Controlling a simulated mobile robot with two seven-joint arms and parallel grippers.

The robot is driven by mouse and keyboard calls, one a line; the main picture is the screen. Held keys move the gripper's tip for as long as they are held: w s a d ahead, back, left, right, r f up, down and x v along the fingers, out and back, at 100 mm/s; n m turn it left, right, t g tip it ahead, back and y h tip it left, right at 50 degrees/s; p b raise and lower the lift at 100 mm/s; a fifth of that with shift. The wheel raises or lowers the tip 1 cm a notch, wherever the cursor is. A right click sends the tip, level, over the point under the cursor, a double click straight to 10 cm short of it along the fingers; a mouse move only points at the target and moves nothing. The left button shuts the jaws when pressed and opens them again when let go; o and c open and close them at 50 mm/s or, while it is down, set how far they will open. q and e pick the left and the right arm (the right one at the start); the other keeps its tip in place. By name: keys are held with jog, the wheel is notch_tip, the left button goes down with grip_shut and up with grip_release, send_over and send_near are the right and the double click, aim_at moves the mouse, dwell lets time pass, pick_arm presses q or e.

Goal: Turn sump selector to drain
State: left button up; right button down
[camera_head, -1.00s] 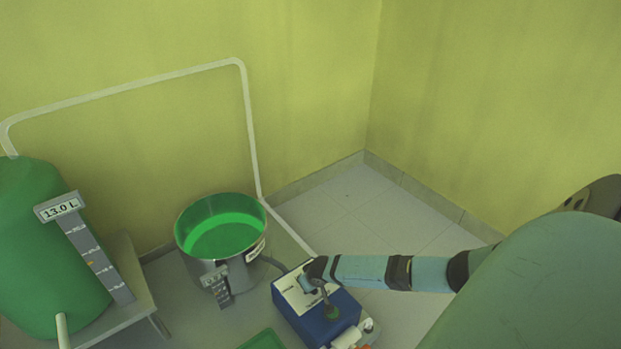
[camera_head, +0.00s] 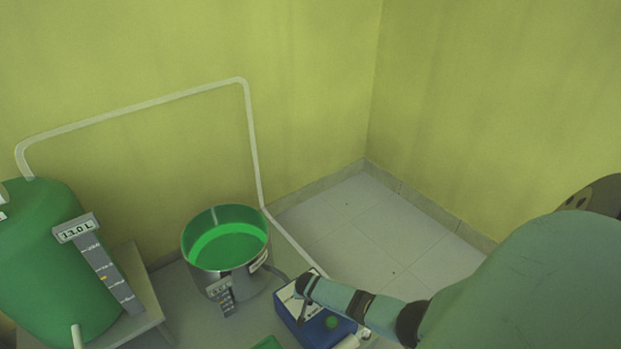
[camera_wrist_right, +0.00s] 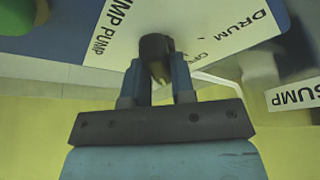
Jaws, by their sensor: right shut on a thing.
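The sump selector is on a blue pump box (camera_head: 312,332) with a white label plate (camera_head: 287,298) at the bottom centre of the head view. In the right wrist view, the plate (camera_wrist_right: 205,30) reads "SUMP PUMP" and "DRUM", with another word partly hidden. The selector's dark knob (camera_wrist_right: 155,46) stands on this plate. My right gripper (camera_wrist_right: 157,75) is shut on the knob, one blue finger on each side. In the head view, my right gripper (camera_head: 303,284) is over the plate and hides the knob, so I cannot tell its setting there. My left gripper is not in view.
A steel sump pot (camera_head: 226,252) with green liquid stands left of the box. A green drum (camera_head: 40,262) with a gauge (camera_head: 100,265) reading 13.0 L stands on a grey stand at far left. A white pipe (camera_head: 130,105) runs along the wall. Floor is clear at right.

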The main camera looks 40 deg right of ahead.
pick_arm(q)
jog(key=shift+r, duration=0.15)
pick_arm(e)
jog(key=shift+m, duration=0.3)
jog(key=c, duration=1)
grip_release()
jog(key=shift+f, duration=0.1)
jog(key=shift+o, duration=0.2)
jog(key=shift+a+r, duration=0.1)
jog(key=shift+r, duration=0.2)
pick_arm(q)
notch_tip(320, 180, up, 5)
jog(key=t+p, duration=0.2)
jog(key=p, duration=0.3)
pick_arm(e)
jog(key=v, duration=0.6)
jog(key=shift+r, duration=0.3)
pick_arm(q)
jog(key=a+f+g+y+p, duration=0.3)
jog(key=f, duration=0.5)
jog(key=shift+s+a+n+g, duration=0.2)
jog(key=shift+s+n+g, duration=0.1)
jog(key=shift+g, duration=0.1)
pick_arm(e)
jog(key=v, duration=0.6)
jog(key=shift+a+r, duration=0.25)
